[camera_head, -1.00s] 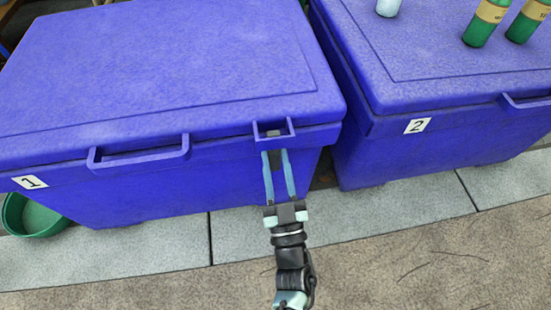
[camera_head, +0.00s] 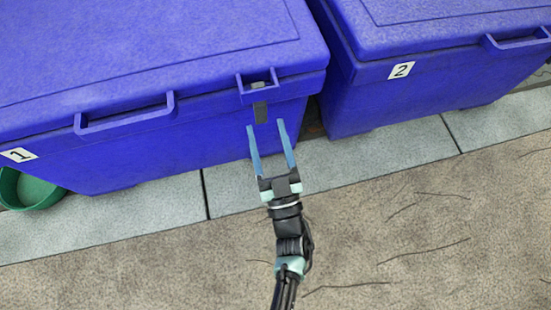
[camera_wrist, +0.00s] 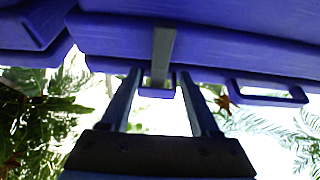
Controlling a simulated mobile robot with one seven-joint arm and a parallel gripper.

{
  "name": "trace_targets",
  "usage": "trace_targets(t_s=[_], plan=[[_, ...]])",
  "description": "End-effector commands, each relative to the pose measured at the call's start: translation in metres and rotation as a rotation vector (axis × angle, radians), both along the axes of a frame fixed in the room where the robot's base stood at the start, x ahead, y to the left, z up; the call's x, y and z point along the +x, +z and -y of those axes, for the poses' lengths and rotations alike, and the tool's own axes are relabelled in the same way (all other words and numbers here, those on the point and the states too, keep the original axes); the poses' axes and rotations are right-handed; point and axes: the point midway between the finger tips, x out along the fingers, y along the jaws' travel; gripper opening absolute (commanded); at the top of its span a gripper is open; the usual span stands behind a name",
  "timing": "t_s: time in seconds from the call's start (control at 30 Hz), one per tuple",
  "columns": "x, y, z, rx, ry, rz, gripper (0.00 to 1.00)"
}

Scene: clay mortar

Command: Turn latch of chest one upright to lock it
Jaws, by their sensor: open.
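Chest one (camera_head: 150,60) is the blue chest at left, marked with a "1" label (camera_head: 18,155). Its grey latch (camera_head: 260,112) is on the front near the right corner. The latch stands upright, with its upper end inside the blue bracket (camera_head: 243,88) on the lid edge. In the wrist view the latch (camera_wrist: 163,50) is a straight grey bar running across the lid seam to the bracket (camera_wrist: 157,92). My gripper (camera_head: 265,123) is open and empty, just in front of and below the latch, seemingly apart from it.
A second blue chest (camera_head: 375,100) with a "2" label (camera_head: 401,70) stands close at right, leaving a narrow gap. Chest one's handle (camera_head: 125,120) juts out left of the latch. A green bowl (camera_head: 38,190) sits at lower left. The paving (camera_head: 330,165) and ground in front are clear.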

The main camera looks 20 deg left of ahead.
Motion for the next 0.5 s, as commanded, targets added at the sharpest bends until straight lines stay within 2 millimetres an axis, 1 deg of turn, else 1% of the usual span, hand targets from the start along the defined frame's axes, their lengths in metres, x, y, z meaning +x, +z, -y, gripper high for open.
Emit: trace_targets(t_s=[0.03, 0.2, 0.33, 0.5], plan=[[-0.010, -0.002, 0.007, -0.001, -0.002, -0.005, 0.62], [-0.038, -0.018, 0.026, -0.002, -0.001, -0.004, 0.62], [-0.053, -0.026, 0.036, -0.002, -0.001, -0.002, 0.62], [-0.063, -0.031, 0.043, -0.001, 0.000, 0.001, 0.62]])
